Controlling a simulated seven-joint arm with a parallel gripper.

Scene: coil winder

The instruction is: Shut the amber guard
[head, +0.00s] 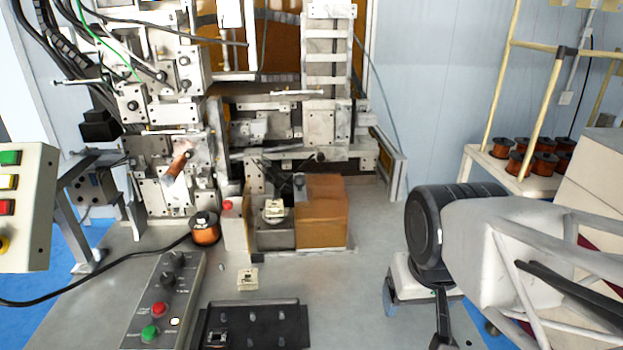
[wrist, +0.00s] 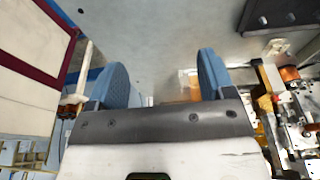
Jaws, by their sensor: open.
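The amber guard (head: 320,210) is a box-like orange-brown cover on the grey bench, right of centre in the head view. It stands to the right of a metal block with a small cream part (head: 273,208) on top, which it leaves uncovered. A metal fitting sits at its upper left edge. In the wrist view an amber patch behind the right finger may be this guard. My gripper (wrist: 162,60) is open and empty, with two blue fingers apart over the bench. In the head view my arm is at the right, away from the guard.
The winding machine (head: 180,170) stands behind and left of the guard. A copper spool (head: 205,228), a button panel (head: 165,300) and a black tray (head: 255,325) are on the bench. A rack of spools (head: 545,160) is at the right. Bench right of the guard is clear.

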